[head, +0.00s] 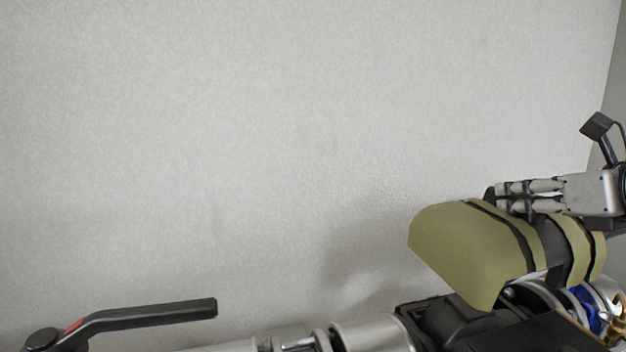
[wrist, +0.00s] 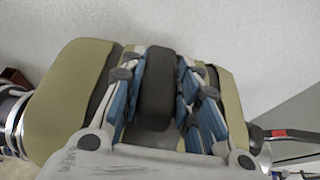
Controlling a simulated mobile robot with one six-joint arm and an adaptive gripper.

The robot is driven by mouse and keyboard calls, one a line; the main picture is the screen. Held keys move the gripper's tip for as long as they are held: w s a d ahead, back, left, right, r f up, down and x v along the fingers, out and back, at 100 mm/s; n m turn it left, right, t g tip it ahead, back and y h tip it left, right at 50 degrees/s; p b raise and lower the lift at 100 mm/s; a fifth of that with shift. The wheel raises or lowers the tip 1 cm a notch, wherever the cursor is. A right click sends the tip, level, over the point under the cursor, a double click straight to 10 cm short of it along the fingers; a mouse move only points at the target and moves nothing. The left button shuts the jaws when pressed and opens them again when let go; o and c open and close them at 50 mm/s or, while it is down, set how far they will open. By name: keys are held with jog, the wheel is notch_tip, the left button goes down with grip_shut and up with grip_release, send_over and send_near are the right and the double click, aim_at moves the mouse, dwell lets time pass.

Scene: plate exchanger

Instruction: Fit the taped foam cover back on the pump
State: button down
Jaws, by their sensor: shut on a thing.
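The olive foam cover (head: 465,245), a curved shell with dark tape bands, is at the right of the head view. My gripper (head: 503,197) is at its top, with its fingers shut on a black grip block on the cover. In the wrist view the block (wrist: 155,95) sits between the blue-padded fingers of my gripper (wrist: 158,75), and olive foam (wrist: 65,110) shows on both sides. The cover is over the pump's metal and dark parts (head: 455,318), looking tilted. I cannot tell whether it touches the pump; its underside is mostly hidden.
A black lever handle (head: 150,315) with a red mark stands at the lower left of the head view. Silver pipework (head: 370,335) runs along the bottom edge. A pale wall (head: 250,130) is behind. The space above the pipework on the left is clear.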

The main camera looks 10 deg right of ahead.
aim_at(509, 217)
jog(key=shift+w+a, duration=0.1)
jog(key=shift+w, duration=0.65)
jog(key=shift+w+f, duration=0.15)
jog(key=shift+w, duration=0.1)
jog(key=shift+s+f, duration=0.1)
jog(key=shift+f, duration=1.3)
jog(key=shift+f+b, duration=0.65)
jog(key=shift+f, duration=0.25)
jog(key=shift+f+b, duration=0.75)
jog(key=shift+f, duration=0.25)
